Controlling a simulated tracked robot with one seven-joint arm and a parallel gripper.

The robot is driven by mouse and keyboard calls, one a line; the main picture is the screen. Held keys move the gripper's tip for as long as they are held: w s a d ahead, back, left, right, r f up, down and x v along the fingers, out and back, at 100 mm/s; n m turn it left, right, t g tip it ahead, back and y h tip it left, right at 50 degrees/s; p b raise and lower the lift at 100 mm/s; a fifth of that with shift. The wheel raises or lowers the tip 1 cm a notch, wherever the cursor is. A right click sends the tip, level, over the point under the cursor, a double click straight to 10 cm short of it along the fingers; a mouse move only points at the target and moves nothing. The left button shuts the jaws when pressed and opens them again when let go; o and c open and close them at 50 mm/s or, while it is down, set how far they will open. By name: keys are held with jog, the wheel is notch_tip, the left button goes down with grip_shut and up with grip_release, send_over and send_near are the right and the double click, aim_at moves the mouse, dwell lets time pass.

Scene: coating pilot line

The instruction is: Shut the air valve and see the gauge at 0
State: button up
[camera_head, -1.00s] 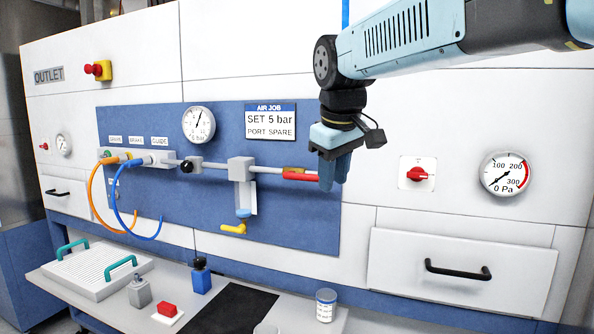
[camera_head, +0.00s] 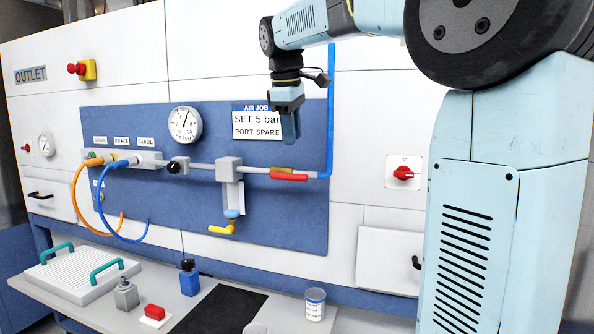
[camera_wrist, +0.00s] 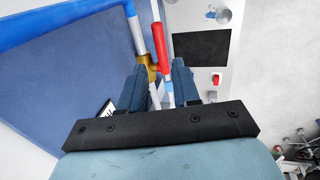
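The air valve is a brass body (camera_head: 282,169) on the pipe, with a red lever (camera_head: 289,177) lying along the pipe. My gripper (camera_head: 290,130) hangs above the lever, in front of the blue panel, apart from it. In the wrist view the two fingers (camera_wrist: 158,86) stand apart with nothing held. The red lever (camera_wrist: 158,45) and brass body (camera_wrist: 152,68) show beyond and between them. The round white gauge (camera_head: 185,125) sits at the panel's upper left; its needle points up and slightly right, and its numbers are too small to read.
A yellow lever (camera_head: 221,230) hangs below the grey pipe block (camera_head: 228,170). A black knob (camera_head: 173,167) and orange and blue hoses (camera_head: 112,225) are further left. A red switch (camera_head: 403,172) is on the right wall. The bench holds a jar (camera_head: 315,304) and a blue bottle (camera_head: 189,280).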

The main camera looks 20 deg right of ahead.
aim_at(296, 175)
jog(key=x, duration=1)
jog(key=shift+f, duration=0.15)
jog(key=shift+c, duration=0.4)
grip_shut()
